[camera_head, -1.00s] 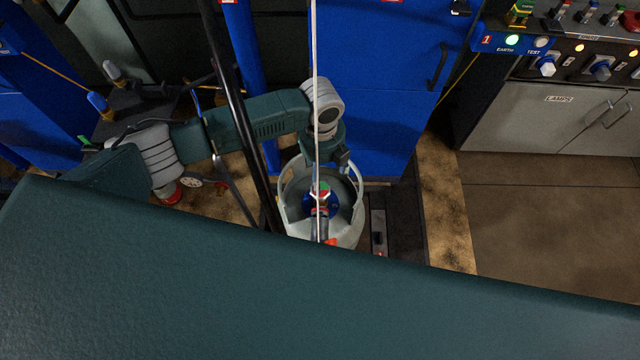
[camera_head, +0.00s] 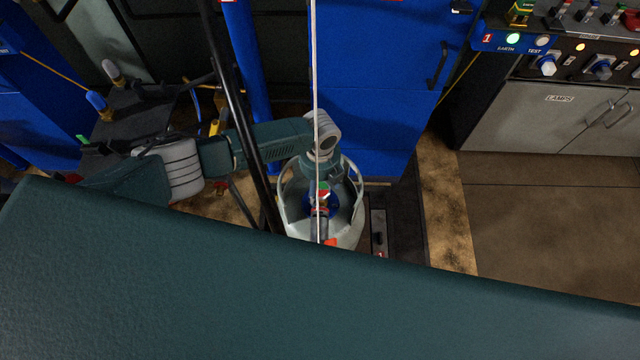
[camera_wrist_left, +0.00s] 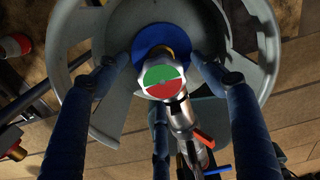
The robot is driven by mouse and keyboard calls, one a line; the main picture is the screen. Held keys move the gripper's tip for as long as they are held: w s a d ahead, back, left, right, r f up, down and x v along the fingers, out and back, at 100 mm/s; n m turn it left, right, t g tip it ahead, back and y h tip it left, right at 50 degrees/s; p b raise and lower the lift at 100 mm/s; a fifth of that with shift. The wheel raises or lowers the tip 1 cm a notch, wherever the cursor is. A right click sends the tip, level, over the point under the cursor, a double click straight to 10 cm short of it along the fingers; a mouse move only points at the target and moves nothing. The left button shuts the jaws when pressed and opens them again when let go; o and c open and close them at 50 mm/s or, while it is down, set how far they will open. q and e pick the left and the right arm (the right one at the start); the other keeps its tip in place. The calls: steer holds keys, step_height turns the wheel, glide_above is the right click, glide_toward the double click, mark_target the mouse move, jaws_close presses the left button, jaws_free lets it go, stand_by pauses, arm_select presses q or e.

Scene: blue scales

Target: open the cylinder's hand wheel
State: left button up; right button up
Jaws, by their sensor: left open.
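The gas cylinder (camera_head: 350,228) is pale grey, with a cut-out collar around its top, and it stands upright in the head view. Its blue hand wheel (camera_wrist_left: 150,36) shows behind a round green-and-red cap (camera_wrist_left: 161,81) on the metal valve fitting in the left wrist view. In the head view the hand wheel (camera_head: 308,204) is partly covered. My left gripper (camera_wrist_left: 155,70) is open over the collar's inside, its dark blue fingers spread around the capped fitting and wheel. I cannot tell whether any finger touches the wheel. My right gripper is out of view.
A blue cabinet (camera_head: 375,110) stands right behind the cylinder. The fitting carries a red lever (camera_wrist_left: 204,138) and a blue lever (camera_wrist_left: 217,170). A grey lamp cupboard (camera_head: 545,120) stands at the right, with open brown floor (camera_head: 540,220) before it.

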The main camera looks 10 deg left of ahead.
arm_select(q)
steer(key=shift+c, duration=0.3)
steer(key=shift+r, duration=0.1)
steer(key=c, duration=1)
steer(key=shift+c, duration=0.2)
